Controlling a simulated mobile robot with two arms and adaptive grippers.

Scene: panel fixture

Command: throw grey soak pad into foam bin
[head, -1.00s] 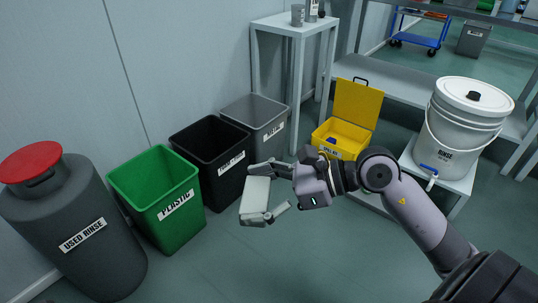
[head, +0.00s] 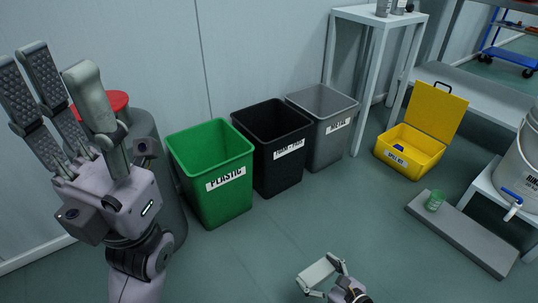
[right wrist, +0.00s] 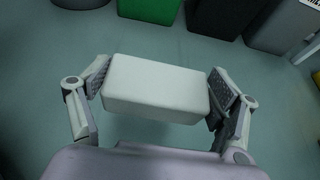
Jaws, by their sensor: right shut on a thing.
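My right gripper (head: 326,278) is shut on a pale grey soak pad (head: 314,273), low in the head view. In the right wrist view the block-shaped pad (right wrist: 155,90) sits between both fingers, with floor below it. The black bin (head: 262,165), its label seeming to read foam, stands open against the wall, up and left of the pad in the head view and apart from it. My left gripper (head: 64,65) is raised at the left, fingers spread and empty.
A green plastic bin (head: 218,203) and a grey metal bin (head: 328,140) flank the black one. A red-lidded drum (head: 165,185) is partly behind my left arm. A yellow spill box (head: 408,155) and a low grey platform (head: 470,238) stand right. Floor before the bins is clear.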

